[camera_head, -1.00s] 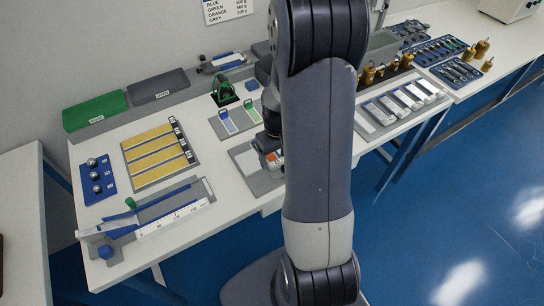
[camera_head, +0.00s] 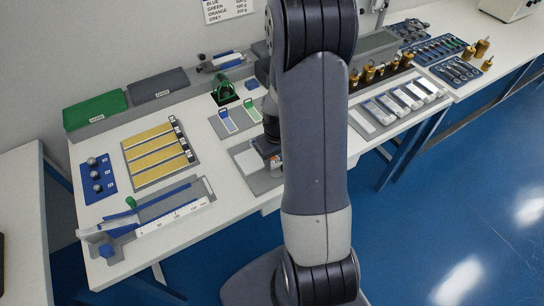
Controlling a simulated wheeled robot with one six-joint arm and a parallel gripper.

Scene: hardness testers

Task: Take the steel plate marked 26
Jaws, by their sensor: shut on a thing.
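My gripper (camera_head: 270,153) is partly hidden behind my own arm, low over the grey mat (camera_head: 265,184) near the bench's front edge. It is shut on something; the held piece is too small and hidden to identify. A pale flat plate (camera_head: 247,162) lies on the mat, just left of the gripper. Several pale plates (camera_head: 403,101) with small labels lie in a row on a grey tray (camera_head: 381,127), right of my arm. No number can be read, so I cannot tell which plate is marked 26.
Left on the bench are yellow strips (camera_head: 157,151), a blue tray (camera_head: 97,179) with steel balls and a long measuring fixture (camera_head: 160,217). Behind stand a green box (camera_head: 95,110) and a grey box (camera_head: 159,86). Brass weights (camera_head: 370,74) stand beyond my arm.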

